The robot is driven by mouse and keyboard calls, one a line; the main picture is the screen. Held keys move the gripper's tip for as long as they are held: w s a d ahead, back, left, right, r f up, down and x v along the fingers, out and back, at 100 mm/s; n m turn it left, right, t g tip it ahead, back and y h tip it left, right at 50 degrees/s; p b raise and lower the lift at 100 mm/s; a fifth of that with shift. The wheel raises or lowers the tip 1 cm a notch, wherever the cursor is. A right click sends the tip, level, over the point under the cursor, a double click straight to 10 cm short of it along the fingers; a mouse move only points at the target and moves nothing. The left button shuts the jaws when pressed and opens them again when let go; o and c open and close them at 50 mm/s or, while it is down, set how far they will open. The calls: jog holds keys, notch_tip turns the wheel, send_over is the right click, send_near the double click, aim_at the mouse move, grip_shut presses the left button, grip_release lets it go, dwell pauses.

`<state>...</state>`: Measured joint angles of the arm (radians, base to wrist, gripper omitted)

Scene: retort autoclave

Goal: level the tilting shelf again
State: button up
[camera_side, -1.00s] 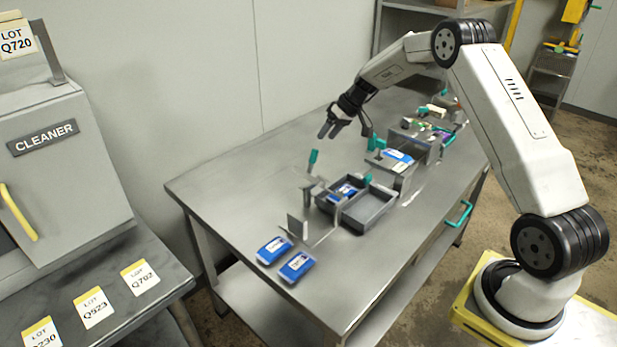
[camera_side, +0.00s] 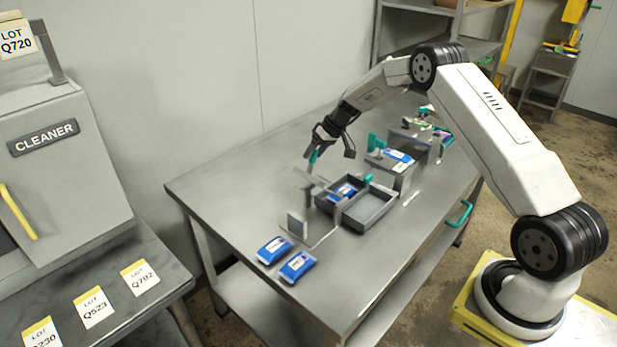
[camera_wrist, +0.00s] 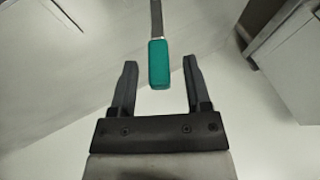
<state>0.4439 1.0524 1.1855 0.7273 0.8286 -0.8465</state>
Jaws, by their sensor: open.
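A teal handle (camera_side: 313,157) on a thin grey lever stands near the back edge of the steel table. My gripper (camera_side: 314,149) is open and right at this handle. In the wrist view the teal handle (camera_wrist: 158,66) sits between the two fingers (camera_wrist: 160,64), with a gap on each side. A grey two-compartment tray (camera_side: 372,212), which may be the tilting shelf, is close by; a blue pouch (camera_side: 346,191) lies in its left compartment. I cannot tell how far it tilts or how the lever joins it.
Two blue pouches (camera_side: 297,267) lie on the table's near left end. A small upright grey plate (camera_side: 297,225) stands behind them. A box with blue pouches (camera_side: 399,157) and other teal-handled fittings (camera_side: 373,142) crowd the right. The table's left part (camera_side: 232,195) is clear.

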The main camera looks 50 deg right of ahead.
jog(key=shift+a+f, duration=0.1)
jog(key=shift+f, duration=0.1)
grip_shut()
dwell(1.4)
